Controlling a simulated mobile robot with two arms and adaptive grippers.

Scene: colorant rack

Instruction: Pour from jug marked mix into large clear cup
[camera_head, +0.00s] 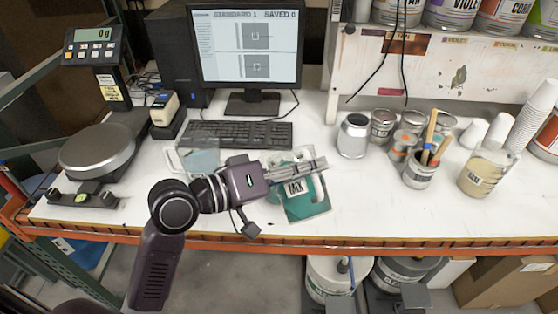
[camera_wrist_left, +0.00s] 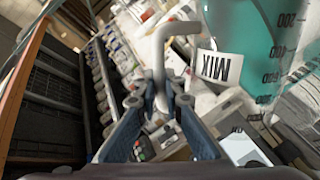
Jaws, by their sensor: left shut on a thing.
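The jug marked MIX (camera_head: 308,205) is clear, with teal liquid inside and a white label. It is at the middle front of the worktop in the head view, where it looks tilted. My left gripper (camera_head: 318,165) is shut on its handle, with its fingers across the jug's upper part. The jug (camera_wrist_left: 262,45) and its pale handle (camera_wrist_left: 164,45) also show in the left wrist view, with the left gripper (camera_wrist_left: 160,100) at the handle. A clear container (camera_head: 198,158) stands left of the gripper, partly hidden by it; I cannot tell if it is the large clear cup. My right gripper is out of view.
A keyboard (camera_head: 238,134) and monitor (camera_head: 248,45) are behind the jug. A scale (camera_head: 98,150) is at left. Several tins (camera_head: 353,136), a stick holder (camera_head: 419,174) and a beige-filled container (camera_head: 483,175) are at right. The orange front edge (camera_head: 400,243) runs close below.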

